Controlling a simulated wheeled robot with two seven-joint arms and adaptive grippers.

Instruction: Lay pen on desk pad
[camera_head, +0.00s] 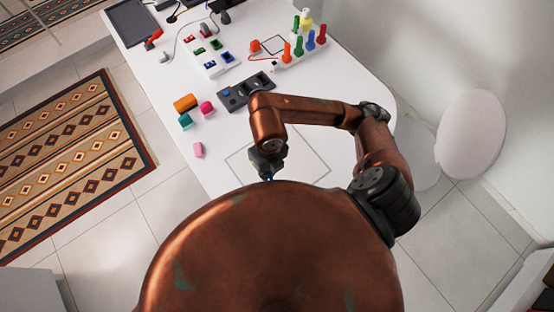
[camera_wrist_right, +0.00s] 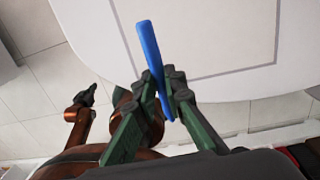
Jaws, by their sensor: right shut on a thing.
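The blue pen (camera_wrist_right: 151,50) is held between the fingers of my right gripper (camera_wrist_right: 166,92), upright and slightly tilted in the right wrist view. In the head view my right gripper (camera_head: 268,168) points down over the near part of the white desk, with only a bit of blue at its tip. The desk pad looks like a thin-outlined pale rectangle (camera_head: 307,162) on the desk, partly hidden by my arm and body. The outline also shows in the right wrist view (camera_wrist_right: 225,38), behind the pen. My left gripper (camera_wrist_right: 88,94) is small and dark there; its fingers are unclear.
A round white seat (camera_head: 470,135) is at the right. A patterned rug (camera_head: 70,165) lies left.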

